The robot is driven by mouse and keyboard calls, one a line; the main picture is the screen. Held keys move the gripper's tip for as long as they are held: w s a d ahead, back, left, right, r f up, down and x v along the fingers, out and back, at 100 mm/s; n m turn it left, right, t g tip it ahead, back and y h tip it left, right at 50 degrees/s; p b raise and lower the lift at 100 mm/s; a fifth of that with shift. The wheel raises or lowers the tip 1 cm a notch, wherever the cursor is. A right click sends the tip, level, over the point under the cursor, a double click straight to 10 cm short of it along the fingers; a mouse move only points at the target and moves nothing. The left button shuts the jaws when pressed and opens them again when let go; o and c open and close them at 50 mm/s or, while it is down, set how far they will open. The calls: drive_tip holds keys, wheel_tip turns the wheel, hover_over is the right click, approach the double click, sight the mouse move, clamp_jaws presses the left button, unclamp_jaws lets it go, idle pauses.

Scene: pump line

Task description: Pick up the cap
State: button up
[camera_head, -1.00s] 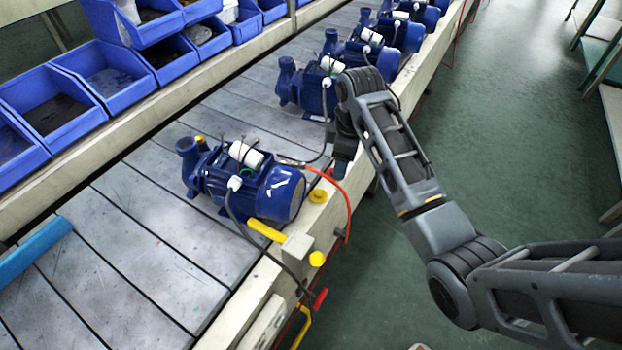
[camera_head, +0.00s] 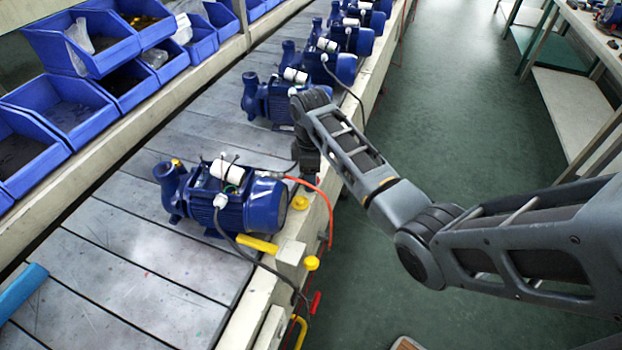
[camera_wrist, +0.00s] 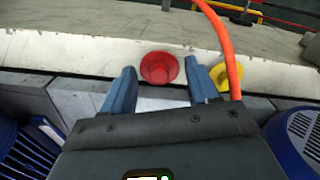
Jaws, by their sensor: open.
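A red cap (camera_wrist: 160,68) sits on the pale edge rail (camera_wrist: 60,50) of the line in the wrist view. My gripper (camera_wrist: 160,82) is open, with its two blue-grey fingers on either side of the red cap's near part; I cannot tell whether they touch it. A yellow cap (camera_wrist: 218,75) shows just right of the right finger, partly behind the orange hose.
The orange hose (camera_wrist: 226,40) runs close past the right finger. A blue pump (camera_head: 225,195) stands on the line beside the rail, with several more behind. A yellow handle (camera_head: 257,244) and a second yellow cap (camera_head: 311,263) are nearer. Blue bins (camera_head: 65,105) line the far side.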

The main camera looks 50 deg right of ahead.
drive_tip(key=c, duration=0.8)
